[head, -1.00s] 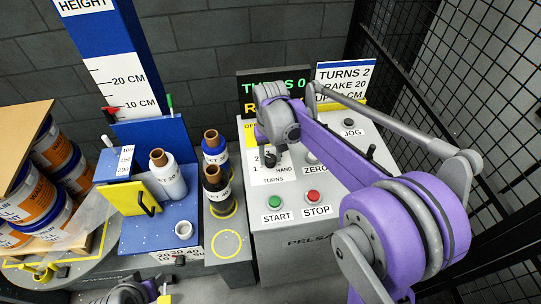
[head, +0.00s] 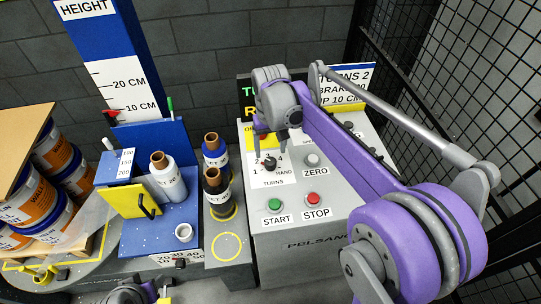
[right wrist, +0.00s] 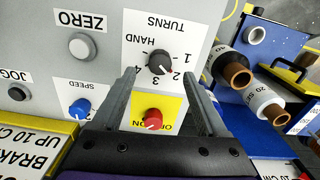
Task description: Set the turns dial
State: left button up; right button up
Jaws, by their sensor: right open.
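The turns dial is a black knob (head: 270,164) on the grey control panel (head: 322,226). In the right wrist view the turns dial (right wrist: 158,62) sits on a white label with HAND and numbers. Its red mark points towards the 2. My right gripper (head: 269,147) is open above the dial. In the right wrist view the right gripper's (right wrist: 161,76) fingers lie either side of the line to the knob, apart from it. The sign (head: 348,77) behind the panel reads TURNS 2. No left gripper shows clearly.
Near the dial are the ZERO button (head: 312,160), green START button (head: 275,205), red STOP button (head: 313,199), blue speed knob (right wrist: 80,108) and red option knob (right wrist: 153,118). Film rolls (head: 213,192) stand left of the panel. A mesh fence (head: 470,70) stands right.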

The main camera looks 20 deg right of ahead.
aim_at(271, 161)
jog(key=shift+r, duration=2.8)
